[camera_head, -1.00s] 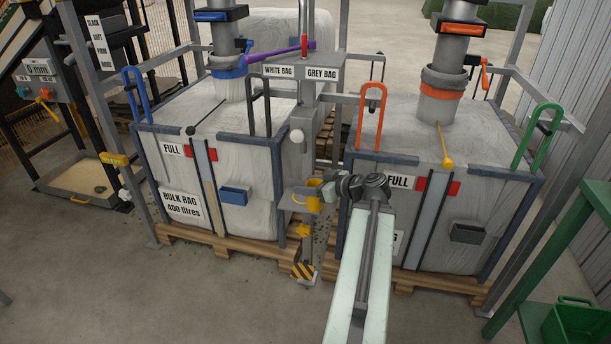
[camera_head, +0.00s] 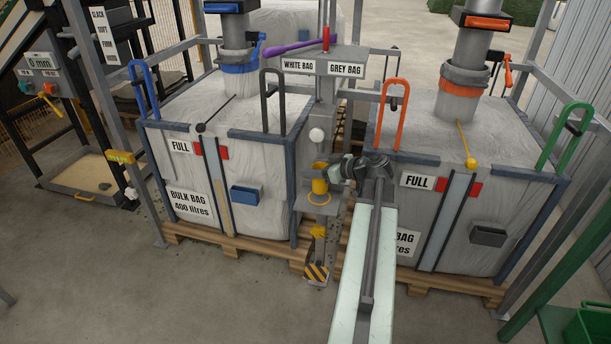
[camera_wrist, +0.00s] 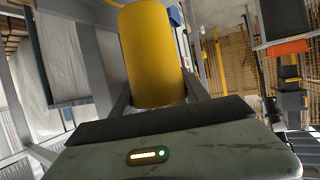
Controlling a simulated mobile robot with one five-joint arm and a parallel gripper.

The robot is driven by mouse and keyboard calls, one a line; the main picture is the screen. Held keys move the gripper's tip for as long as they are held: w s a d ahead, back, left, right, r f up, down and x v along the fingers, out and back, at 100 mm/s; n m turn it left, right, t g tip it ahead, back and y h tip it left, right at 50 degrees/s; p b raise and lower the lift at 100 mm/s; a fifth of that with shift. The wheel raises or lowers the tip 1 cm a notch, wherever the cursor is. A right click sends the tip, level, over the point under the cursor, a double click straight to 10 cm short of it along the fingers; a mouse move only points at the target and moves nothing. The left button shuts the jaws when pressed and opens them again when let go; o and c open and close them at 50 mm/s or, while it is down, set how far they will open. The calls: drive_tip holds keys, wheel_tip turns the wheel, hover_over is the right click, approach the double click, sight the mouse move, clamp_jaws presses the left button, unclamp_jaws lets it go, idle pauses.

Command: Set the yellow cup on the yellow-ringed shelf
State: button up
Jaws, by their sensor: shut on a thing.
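The yellow cup (camera_head: 320,177) is in my gripper (camera_head: 332,172), in front of the grey post between the two bulk bags. In the wrist view the cup (camera_wrist: 152,55) fills the space between the two fingers, and the gripper (camera_wrist: 157,95) is shut on it. The small grey shelf (camera_head: 322,209) sticks out from the post just below the cup, with a yellow ring on it. The cup appears upright over the shelf. I cannot tell whether its base touches the shelf; the wrist view hides its underside.
A white bulk bag (camera_head: 255,205) stands to the left and another (camera_head: 455,210) to the right, on wooden pallets. A purple lever (camera_head: 287,47) and a sign box (camera_head: 325,62) are above the shelf. A yellow-black striped pedal (camera_head: 316,271) is below. Open floor lies at front left.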

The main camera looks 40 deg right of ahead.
wheel_tip(320, 180, down, 4)
drive_tip(key=b, duration=0.3)
drive_tip(key=shift+r+b, duration=0.1)
drive_tip(key=shift+b, duration=0.2)
drive_tip(key=shift+w+a+r, duration=0.15)
drive_tip(key=shift+a, duration=0.05)
drive_tip(key=shift+f, duration=0.25)
drive_tip(key=o, duration=1.2)
drive_tip(key=shift+r, duration=0.1)
drive_tip(key=shift+c, duration=0.2)
